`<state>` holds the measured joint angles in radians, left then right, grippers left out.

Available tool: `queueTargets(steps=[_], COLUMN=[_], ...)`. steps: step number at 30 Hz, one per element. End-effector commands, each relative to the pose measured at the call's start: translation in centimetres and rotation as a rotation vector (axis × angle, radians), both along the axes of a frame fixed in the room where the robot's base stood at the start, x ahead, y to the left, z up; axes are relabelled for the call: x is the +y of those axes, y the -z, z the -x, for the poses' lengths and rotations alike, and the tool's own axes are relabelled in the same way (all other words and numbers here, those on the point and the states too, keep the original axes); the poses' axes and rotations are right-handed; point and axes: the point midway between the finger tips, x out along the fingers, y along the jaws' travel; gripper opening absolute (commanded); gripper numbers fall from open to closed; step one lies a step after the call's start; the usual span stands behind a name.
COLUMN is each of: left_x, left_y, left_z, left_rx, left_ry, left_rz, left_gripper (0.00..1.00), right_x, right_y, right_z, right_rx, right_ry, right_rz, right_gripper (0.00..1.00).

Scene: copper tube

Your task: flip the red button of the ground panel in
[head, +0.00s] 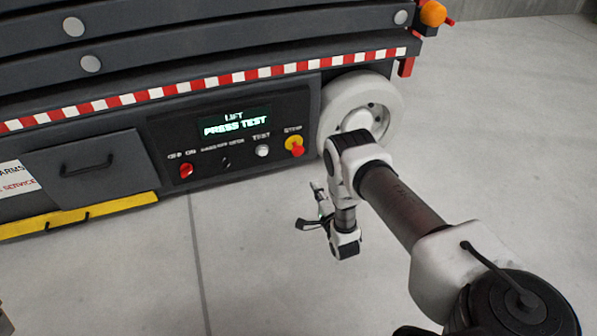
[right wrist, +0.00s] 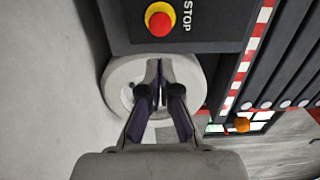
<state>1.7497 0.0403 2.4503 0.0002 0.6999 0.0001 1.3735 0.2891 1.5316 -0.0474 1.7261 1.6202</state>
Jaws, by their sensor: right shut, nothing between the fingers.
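The ground panel (head: 222,190) is a dark panel on the lift's side, with a lit display reading "LIFT PRESS TEST". Its red STOP button (head: 297,149) sits on a yellow collar at the panel's right end. In the right wrist view the same STOP button (right wrist: 159,22) is ahead of the fingertips, with a gap between. A red switch (head: 186,170) is at the panel's left, and a white TEST button (head: 262,151) is beside STOP. My right gripper (head: 308,223) is shut and empty, in front of and below the STOP button; its fingers show in the right wrist view (right wrist: 158,78).
A white wheel (head: 338,98) stands just right of the panel, behind my right arm. A striped red and white edge (head: 215,82) runs above the panel. A drawer (head: 100,168) and yellow step (head: 80,215) are at left. The concrete floor in front is clear.

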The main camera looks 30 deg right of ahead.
Motion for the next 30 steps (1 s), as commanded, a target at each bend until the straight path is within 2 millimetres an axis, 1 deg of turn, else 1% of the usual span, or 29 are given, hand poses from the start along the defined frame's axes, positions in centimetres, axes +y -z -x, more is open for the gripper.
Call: queueTargets(steps=[1, 10, 14, 17, 27, 30], left_x=[0.0, 0.0, 0.0, 0.0, 0.1, 0.1], left_y=[0.2, 0.0, 0.7, 1.6, 5.7, 7.0], left_z=[0.0, -0.1, -0.1, -0.1, -0.3, -0.4], left_rx=[-0.001, -0.001, -0.002, -0.003, -0.008, -0.01], left_ry=[0.0, 0.0, -0.001, -0.002, -0.01, -0.013], left_rz=[0.0, 0.0, 0.0, 0.0, -0.001, -0.001], left_gripper=[0.4, 0.4, 0.4, 0.4, 0.4, 0.4], right_x=[0.0, 0.0, -0.2, -0.5, -2.3, -2.7], right_y=[0.3, 0.1, 0.3, 0.5, 0.7, 0.7], right_z=[0.1, 0.0, -0.9, -2.3, -9.5, -11.4], right_rx=[0.001, 0.003, -0.001, -0.002, -0.002, -0.002], right_ry=[0.0, -0.001, -0.001, -0.001, -0.001, 0.0], right_rz=[0.0, 0.0, 0.0, 0.0, 0.0, 0.0], right_gripper=[0.0, 0.0, 0.0, 0.0, 0.0, 0.0])
